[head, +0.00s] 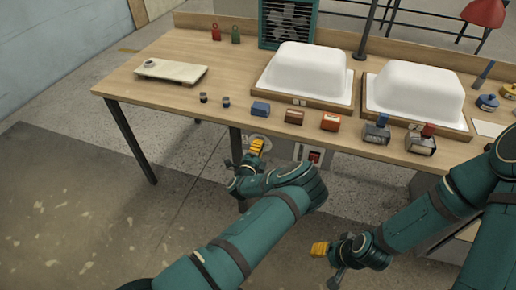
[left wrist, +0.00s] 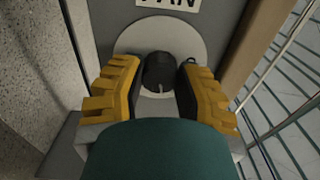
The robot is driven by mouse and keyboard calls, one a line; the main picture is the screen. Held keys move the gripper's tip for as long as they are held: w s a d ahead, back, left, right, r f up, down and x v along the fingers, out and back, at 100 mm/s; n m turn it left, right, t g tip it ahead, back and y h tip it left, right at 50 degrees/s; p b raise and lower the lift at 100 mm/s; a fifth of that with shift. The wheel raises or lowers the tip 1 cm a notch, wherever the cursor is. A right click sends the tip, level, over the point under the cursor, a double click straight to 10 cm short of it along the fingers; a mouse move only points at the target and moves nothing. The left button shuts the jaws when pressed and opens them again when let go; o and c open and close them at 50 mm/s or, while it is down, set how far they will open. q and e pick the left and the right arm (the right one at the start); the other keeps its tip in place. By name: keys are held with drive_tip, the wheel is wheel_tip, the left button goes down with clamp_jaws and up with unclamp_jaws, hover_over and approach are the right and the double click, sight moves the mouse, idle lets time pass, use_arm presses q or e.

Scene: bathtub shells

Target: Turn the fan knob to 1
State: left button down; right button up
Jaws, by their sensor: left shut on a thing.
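The fan knob (left wrist: 160,70) is a dark round knob with a small light pointer mark, on a pale round dial plate (left wrist: 192,38) under a label reading FAN (left wrist: 168,3). The pointer mark faces the bottom of the left wrist view. No dial numbers are readable. My left gripper (left wrist: 160,88) has its yellow fingers on both sides of the knob, shut on it. In the head view my left gripper (head: 257,146) is at the table's front edge, covering the knob. My right gripper (head: 320,249) hangs low, apart from the table; its finger opening is unclear.
The wooden table (head: 172,58) carries two white tub shells (head: 292,66) (head: 415,88) and several small blocks along its front. A fan (head: 288,22) stands at the back. A red switch (head: 314,157) is on a panel right of my left gripper.

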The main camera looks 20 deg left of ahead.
use_arm(q)
drive_tip(key=shift+a+m, duration=0.15)
drive_tip(key=shift+m, duration=0.65)
drive_tip(key=shift+r, duration=0.1)
drive_tip(key=c, duration=0.6)
unclamp_jaws()
drive_tip(key=shift+o, duration=0.2)
drive_tip(key=s, duration=1.2)
drive_tip(key=shift+a, duration=0.2)
